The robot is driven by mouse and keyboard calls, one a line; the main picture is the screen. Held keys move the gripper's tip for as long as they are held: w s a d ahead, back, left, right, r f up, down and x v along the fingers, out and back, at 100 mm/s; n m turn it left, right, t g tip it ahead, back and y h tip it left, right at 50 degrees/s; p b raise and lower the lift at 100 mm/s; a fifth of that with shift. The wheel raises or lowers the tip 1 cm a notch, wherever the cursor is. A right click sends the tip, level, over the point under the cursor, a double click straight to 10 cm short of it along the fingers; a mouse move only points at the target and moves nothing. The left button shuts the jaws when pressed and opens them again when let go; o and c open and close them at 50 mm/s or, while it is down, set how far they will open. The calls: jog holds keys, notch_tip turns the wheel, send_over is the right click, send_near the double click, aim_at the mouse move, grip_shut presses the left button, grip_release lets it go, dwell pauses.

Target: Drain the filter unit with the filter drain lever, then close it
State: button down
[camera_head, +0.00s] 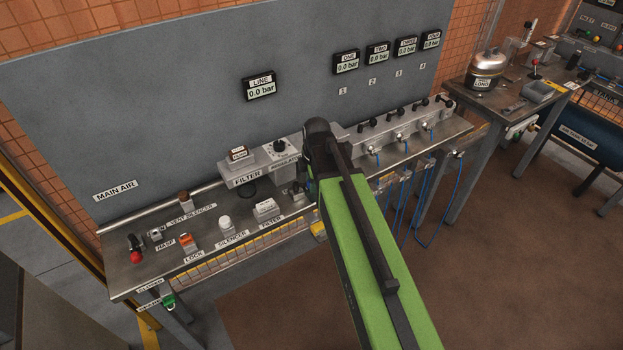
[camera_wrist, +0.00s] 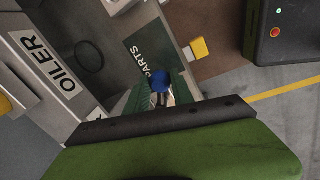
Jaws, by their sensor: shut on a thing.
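The filter unit (camera_head: 245,176), labelled FILTER, stands on the back of the bench, left of my arm in the head view. A dark round part shows below it. My gripper (camera_wrist: 160,88) shows in the wrist view, its green fingers shut on a blue knob (camera_wrist: 160,77). I cannot tell for certain that this knob belongs to the filter drain lever, because its shaft is hidden. In the head view my arm hides the fingertips and the knob.
An OILER label (camera_wrist: 47,72) and a PARTS label (camera_wrist: 148,62) lie near my gripper in the wrist view. A yellow block (camera_wrist: 199,48) is close by. The LINE gauge (camera_head: 261,85) reads 0.0 bar. A red-knobbed lever (camera_head: 136,256) stands at the bench's left end.

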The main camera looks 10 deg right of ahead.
jog(key=s+m, duration=0.1)
jog(key=m, duration=0.2)
jog(key=shift+s+a+m+h, duration=0.3)
jog(key=shift+s+a+m, duration=0.05)
jog(key=shift+m, duration=0.05)
jog(key=m, duration=0.1)
jog(key=s+m, duration=0.1)
jog(key=shift+a+m+h, duration=0.3)
jog(key=shift+a+m, duration=0.1)
jog(key=m, duration=0.1)
jog(key=a+m, duration=0.1)
jog(key=m, duration=0.1)
jog(key=shift+s+g, duration=0.4)
jog(key=shift+s+a+m+h, duration=0.1)
jog(key=shift+a+m+h, duration=0.15)
jog(key=shift+m, duration=0.45)
jog(key=shift+s+a+m+h, duration=0.15)
jog(key=shift+a+m, duration=0.2)
jog(key=shift+m, duration=0.35)
jog(key=c, duration=1.1)
grip_release()
jog(key=shift+a, duration=0.1)
